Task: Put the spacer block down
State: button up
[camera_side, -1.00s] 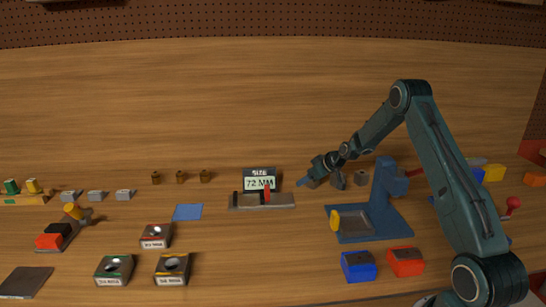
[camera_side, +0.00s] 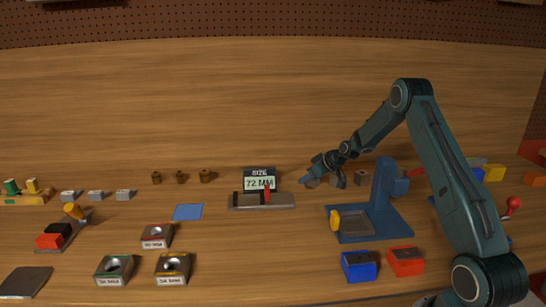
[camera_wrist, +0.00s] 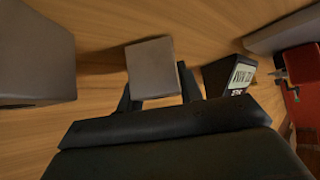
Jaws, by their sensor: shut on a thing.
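The spacer block (camera_wrist: 152,66) is a plain grey-brown block held between my gripper's two dark fingers in the wrist view. In the side view my gripper (camera_side: 325,181) is low over the bench, right of the size display and behind the blue stand. A small part of the held block (camera_side: 313,183) seems to show there beside the fingers. I cannot tell whether its underside touches the bench.
A similar block (camera_side: 361,178) stands right of my gripper; a large grey block (camera_wrist: 35,58) fills the wrist view's left. The size display (camera_side: 259,180) reads 72 MM, behind a grey gauge with a red slider (camera_side: 267,194). The blue stand (camera_side: 381,205) is close by.

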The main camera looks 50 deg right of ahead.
notch_tip(320, 180, up, 20)
jog(key=shift+f, duration=0.15)
dwell(0.4)
dwell(0.5)
jog(key=w+a, duration=0.7)
jog(key=a, duration=0.6)
jog(key=w+a, duration=0.7)
jog(key=a, duration=0.5)
jog(key=w+a, duration=0.7)
jog(key=a, duration=0.6)
notch_tip(320, 180, down, 16)
jog(key=shift+w+r, duration=0.1)
jog(key=shift+r, duration=0.1)
jog(key=shift+f, duration=2.1)
jog(key=shift+f, duration=0.1)
